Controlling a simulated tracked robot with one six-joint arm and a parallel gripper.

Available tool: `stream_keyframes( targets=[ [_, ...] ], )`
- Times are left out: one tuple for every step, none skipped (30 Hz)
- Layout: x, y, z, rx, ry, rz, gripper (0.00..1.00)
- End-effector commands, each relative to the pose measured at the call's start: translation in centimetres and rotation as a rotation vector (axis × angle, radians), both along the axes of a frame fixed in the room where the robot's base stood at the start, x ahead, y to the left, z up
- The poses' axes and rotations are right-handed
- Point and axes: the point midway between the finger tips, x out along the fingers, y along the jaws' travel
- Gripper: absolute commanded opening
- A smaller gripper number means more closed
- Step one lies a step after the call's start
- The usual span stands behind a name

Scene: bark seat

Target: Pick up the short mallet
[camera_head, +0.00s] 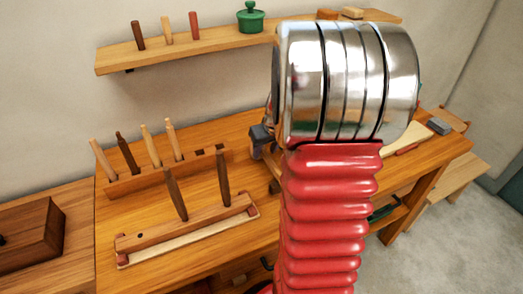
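I cannot pick out the short mallet with certainty. A dark grey block-like thing (261,141) shows just left of my arm on the bench, and most of it is hidden, so I cannot tell what it is. A pale wooden piece (403,138) with a red part lies right of my arm, partly covered. My silver and red arm fills the middle of the view and hides the bench behind it. My gripper is not clearly visible.
The wooden workbench (240,240) carries a back rack (170,174) with several upright handles and a front rack (185,226) with two dark ones. A wall shelf (190,48) holds pegs and a green pot (250,17). A brown box (30,235) stands left.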

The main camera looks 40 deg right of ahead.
Motion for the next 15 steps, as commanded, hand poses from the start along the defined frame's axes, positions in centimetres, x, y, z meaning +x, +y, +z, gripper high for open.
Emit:
stream_keyframes(
  targets=[
    [0.3, 0.0, -0.7, 0.001, 0.002, 0.001, 0.40],
    [0.4, 0.0, -1.1, 0.001, 0.002, 0.001, 0.40],
    [0.6, 0.0, -1.6, 0.001, 0.003, 0.001, 0.40],
    [0.8, -0.1, -1.8, 0.001, 0.002, 0.001, 0.40],
    [0.9, -0.1, -2.1, 0.001, 0.001, 0.000, 0.40],
    [1.0, -0.1, -2.4, 0.001, 0.001, 0.000, 0.40],
    [1.1, -0.2, -2.6, 0.001, 0.001, 0.000, 0.40],
    [1.2, -0.2, -2.7, 0.001, 0.001, 0.000, 0.40],
    [1.2, -0.2, -2.9, 0.001, 0.000, 0.000, 0.40],
    [1.2, -0.2, -2.9, 0.000, 0.000, 0.001, 0.40],
    [1.3, -0.2, -2.9, 0.000, 0.000, 0.001, 0.40],
    [1.3, -0.2, -2.9, -0.001, -0.001, 0.001, 0.40],
    [1.3, -0.2, -2.9, -0.001, -0.001, 0.001, 0.40],
    [1.3, -0.2, -2.9, -0.001, -0.001, 0.001, 0.40],
    [1.3, -0.2, -2.9, -0.001, -0.001, 0.001, 0.40]
  ],
)
